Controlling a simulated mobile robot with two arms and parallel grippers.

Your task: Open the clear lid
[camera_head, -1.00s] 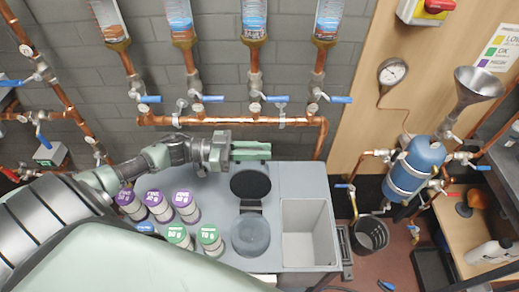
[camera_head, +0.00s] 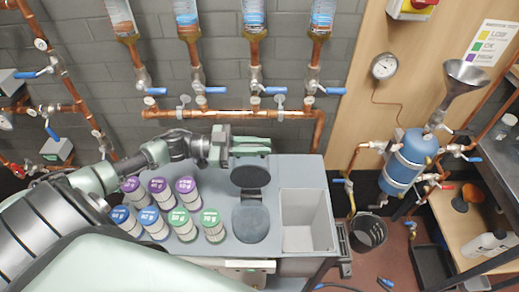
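My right gripper is not in view.
Several jars with purple, blue and green lids (camera_head: 180,216) stand left of the discs, under my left arm. A rectangular basin (camera_head: 303,227) is sunk into the bench on the right. A copper pipe (camera_head: 220,114) with blue-handled valves runs along the wall behind the gripper.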

